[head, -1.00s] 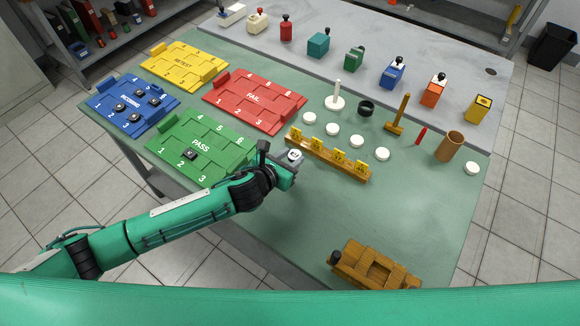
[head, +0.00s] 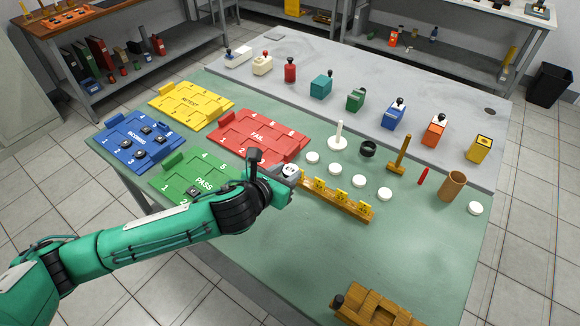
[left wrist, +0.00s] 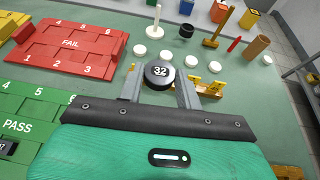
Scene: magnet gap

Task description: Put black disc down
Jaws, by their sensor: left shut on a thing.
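My left gripper (head: 287,174) is shut on a small black disc (left wrist: 159,73) marked 32. In the left wrist view the disc is between the two grey fingers (left wrist: 159,88). The disc appears over the left end of a wooden rack (head: 340,200) with several yellow number tags; the gripper hides that end in the head view. I cannot tell the exact gap between disc and rack. My right gripper is not in view.
White discs (head: 338,169) lie behind the rack, near a white peg stand (head: 338,140), a black ring (head: 368,149) and a wooden mallet (head: 400,155). Red FAIL (head: 265,128), green PASS, blue and yellow trays lie left.

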